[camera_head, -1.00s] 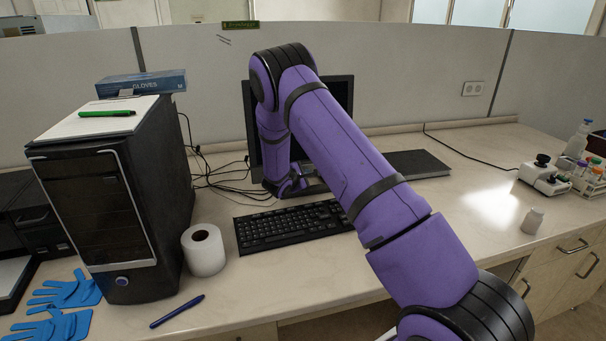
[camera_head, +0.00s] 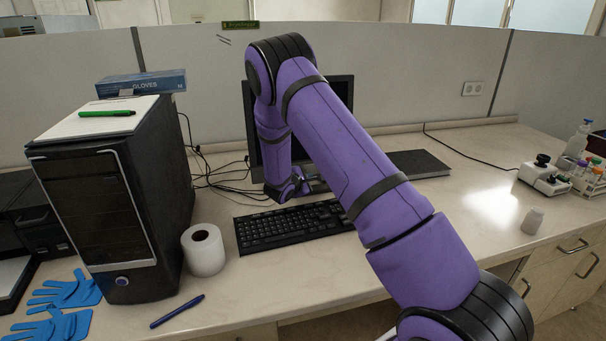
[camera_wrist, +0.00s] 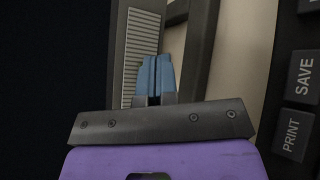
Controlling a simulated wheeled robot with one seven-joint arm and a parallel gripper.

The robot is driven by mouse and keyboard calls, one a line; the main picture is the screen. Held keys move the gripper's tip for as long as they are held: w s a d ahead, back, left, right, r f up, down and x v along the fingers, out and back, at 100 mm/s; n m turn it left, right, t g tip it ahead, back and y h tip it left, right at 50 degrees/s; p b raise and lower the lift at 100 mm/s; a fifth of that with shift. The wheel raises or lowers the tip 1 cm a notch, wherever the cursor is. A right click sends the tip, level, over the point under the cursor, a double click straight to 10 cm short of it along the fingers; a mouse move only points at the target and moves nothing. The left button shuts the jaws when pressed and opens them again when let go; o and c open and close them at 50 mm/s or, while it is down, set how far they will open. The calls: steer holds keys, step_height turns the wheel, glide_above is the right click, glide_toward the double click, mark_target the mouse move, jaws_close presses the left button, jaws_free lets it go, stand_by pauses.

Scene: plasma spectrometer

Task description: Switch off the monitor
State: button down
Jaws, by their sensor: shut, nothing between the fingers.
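The black monitor (camera_head: 342,92) stands at the back of the desk, largely hidden behind my purple arm in the head view. In the wrist view, its dark screen (camera_wrist: 50,70) fills the left, with a grey lower bezel and a slotted grille (camera_wrist: 140,50) beside it. My gripper (camera_wrist: 155,70) is shut and empty, its blue fingertips together in front of the bezel's edge by the grille. Contact cannot be told. In the head view the fingertips are hidden behind my wrist. No power button can be made out.
A black keyboard (camera_head: 285,225) lies in front of the monitor, close below my wrist. A PC tower (camera_head: 110,200) and a white paper roll (camera_head: 203,250) stand left, with cables (camera_head: 220,180) behind. A closed dark laptop-like slab (camera_head: 420,163) lies right. The right desk middle is clear.

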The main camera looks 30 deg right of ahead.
steer(key=shift+s+a+r, duration=0.1)
steer(key=shift+s+a, duration=0.1)
steer(key=shift+s, duration=0.5)
steer(key=shift+s+a+r, duration=0.1)
steer(key=shift+s+a, duration=0.1)
steer(key=shift+s, duration=0.45)
steer(key=s+a+r+m+g+y, duration=0.1)
steer(key=s+r+m+g+y, duration=0.3)
steer(key=s+r, duration=0.65)
steer(key=s+a+r+m+g+h, duration=0.15)
steer(key=s+r+m, duration=0.55)
steer(key=r, duration=0.7)
steer(key=s+a+r+t+y, duration=0.1)
steer(key=s+a+r+y, duration=0.2)
steer(key=s+a, duration=0.2)
steer(key=s+a+r+m+t+y, duration=0.1)
steer(key=s+a+r+y, duration=0.2)
steer(key=s, duration=0.9)
steer(key=s+a+r+m+t+y, duration=0.1)
steer(key=s+a+r+t+y, duration=0.1)
steer(key=s+a, duration=0.5)
steer(key=shift+s+a+r+y, duration=0.15)
steer(key=shift+s+r+y, duration=0.6)
steer(key=shift+y, duration=0.4)
